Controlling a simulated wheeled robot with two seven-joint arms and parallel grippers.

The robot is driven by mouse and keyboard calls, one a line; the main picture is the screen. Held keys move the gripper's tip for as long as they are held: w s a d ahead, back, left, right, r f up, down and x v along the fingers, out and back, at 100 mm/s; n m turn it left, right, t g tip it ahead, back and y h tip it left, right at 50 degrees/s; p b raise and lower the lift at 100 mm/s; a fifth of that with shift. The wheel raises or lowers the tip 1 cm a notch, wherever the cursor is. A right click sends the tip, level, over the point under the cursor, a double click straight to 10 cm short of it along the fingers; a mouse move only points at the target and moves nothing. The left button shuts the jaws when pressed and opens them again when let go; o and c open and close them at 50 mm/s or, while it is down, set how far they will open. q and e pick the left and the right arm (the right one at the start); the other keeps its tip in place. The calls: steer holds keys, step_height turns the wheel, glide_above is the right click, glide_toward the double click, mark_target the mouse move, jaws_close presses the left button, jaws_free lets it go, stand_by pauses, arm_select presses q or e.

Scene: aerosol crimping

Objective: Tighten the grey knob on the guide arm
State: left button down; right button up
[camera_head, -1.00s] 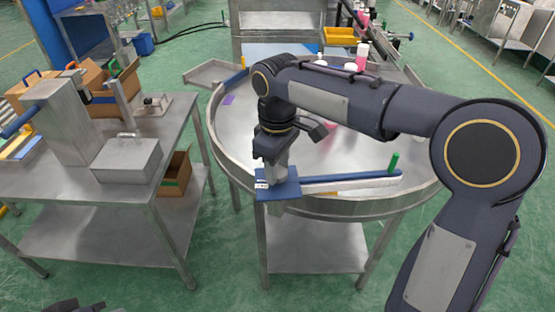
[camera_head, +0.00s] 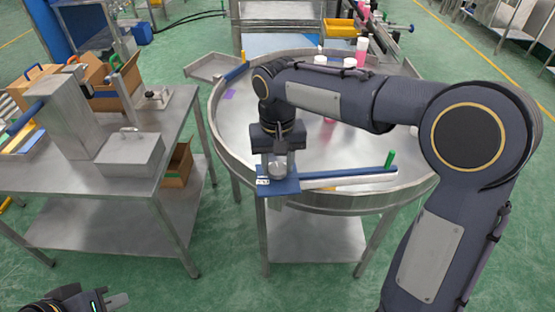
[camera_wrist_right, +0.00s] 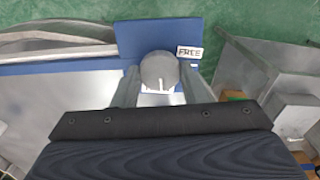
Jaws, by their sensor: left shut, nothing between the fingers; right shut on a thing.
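The grey knob (camera_wrist_right: 158,70) sits on the blue plate (camera_wrist_right: 140,32) at the left end of the guide arm. A white label reading "FREE" (camera_wrist_right: 189,52) is beside it on the plate. The guide arm (camera_head: 340,180) is a blue and pale bar along the front rim of the round table, with a green upright handle (camera_head: 390,159) at its right end. My right gripper (camera_head: 277,165) points down and is shut on the knob, one finger on each side in the wrist view (camera_wrist_right: 158,85). My left gripper (camera_head: 118,301) is shut and empty at the lower left.
The round steel table (camera_head: 235,155) has a raised rim and carries pink bottles (camera_head: 361,50) with white caps. A steel side table (camera_head: 100,185) at the left holds a grey lidded box (camera_head: 130,155) and a press-like machine. Green floor lies between the tables.

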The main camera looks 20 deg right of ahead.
mark_target(278, 168)
steer(key=shift+m, duration=0.9)
steer(key=o, duration=1)
steer(key=shift+r, duration=3.95)
